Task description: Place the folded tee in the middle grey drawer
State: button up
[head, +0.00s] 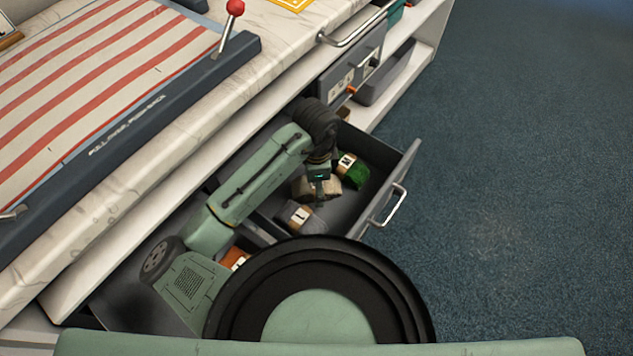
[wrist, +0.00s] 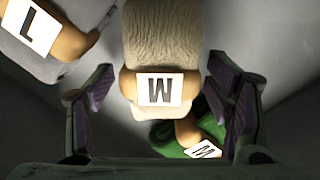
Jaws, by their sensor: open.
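A beige folded cloth (head: 318,187) with a tan band lies in the open grey drawer (head: 400,165); it looks like the folded tee. Whether the fingers touch the cloth cannot be told.
A green bundle (head: 353,172) and a grey bundle tagged L (head: 300,216) lie beside the beige cloth. An orange bundle (head: 234,258) lies lower left, beyond a divider. A drawer front (head: 350,78) stands at upper right. A striped press board (head: 90,70) covers the counter. The blue floor is clear.

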jog(key=shift+r, duration=0.15)
notch_tip(320, 180, up, 12)
jog(key=p, duration=0.9)
